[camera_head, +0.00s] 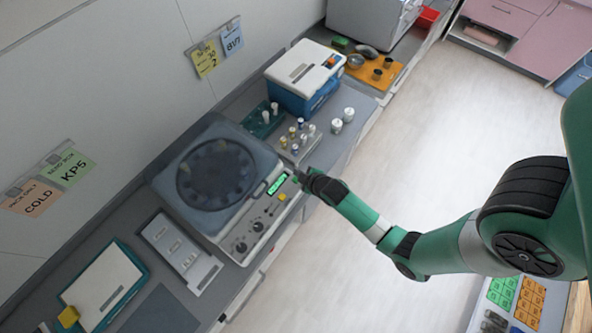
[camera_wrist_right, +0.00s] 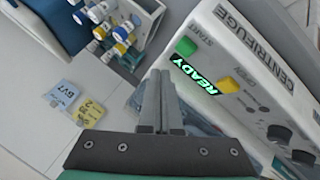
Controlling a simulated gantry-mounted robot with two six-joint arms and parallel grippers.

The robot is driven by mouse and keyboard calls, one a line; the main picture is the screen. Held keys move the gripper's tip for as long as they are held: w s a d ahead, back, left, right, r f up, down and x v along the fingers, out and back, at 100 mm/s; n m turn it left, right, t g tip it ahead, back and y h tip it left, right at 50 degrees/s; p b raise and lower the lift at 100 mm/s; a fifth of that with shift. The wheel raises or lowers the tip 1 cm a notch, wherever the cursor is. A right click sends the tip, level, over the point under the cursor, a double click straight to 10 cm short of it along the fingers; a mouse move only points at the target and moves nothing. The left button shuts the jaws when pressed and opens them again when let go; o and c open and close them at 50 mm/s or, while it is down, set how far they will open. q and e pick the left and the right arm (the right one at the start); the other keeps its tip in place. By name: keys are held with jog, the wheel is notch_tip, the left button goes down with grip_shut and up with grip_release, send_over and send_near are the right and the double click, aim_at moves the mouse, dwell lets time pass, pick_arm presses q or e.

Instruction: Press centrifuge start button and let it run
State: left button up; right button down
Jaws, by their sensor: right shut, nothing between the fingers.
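The centrifuge (camera_head: 245,222) stands on the counter with its dark see-through lid down over a round rotor (camera_head: 215,173). Its sloped panel has a lit green display (camera_head: 277,184), which reads READY in the wrist view (camera_wrist_right: 194,77). The green START button (camera_wrist_right: 186,47) and the yellow OPEN button (camera_wrist_right: 228,85) sit on either side of the display. My right gripper (camera_head: 299,176) is at the panel's right end, close to START. In the wrist view its shut, empty fingers (camera_wrist_right: 159,76) point just beside the button; I cannot tell whether they touch. My left gripper is out of view.
A rack of capped tubes (camera_head: 298,142) and white-capped jars stand just beyond the panel. A blue-white box (camera_head: 305,75) is behind them. A grey tray (camera_head: 180,252) and a white-teal case (camera_head: 103,283) lie at the near left. The floor side is open.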

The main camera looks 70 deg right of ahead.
aim_at(296, 180)
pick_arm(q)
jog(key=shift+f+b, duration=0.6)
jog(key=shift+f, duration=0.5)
pick_arm(e)
jog(key=shift+f, duration=1.3)
jog(key=shift+f, duration=0.1)
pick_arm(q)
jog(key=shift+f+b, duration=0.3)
pick_arm(e)
jog(key=shift+f, duration=0.3)
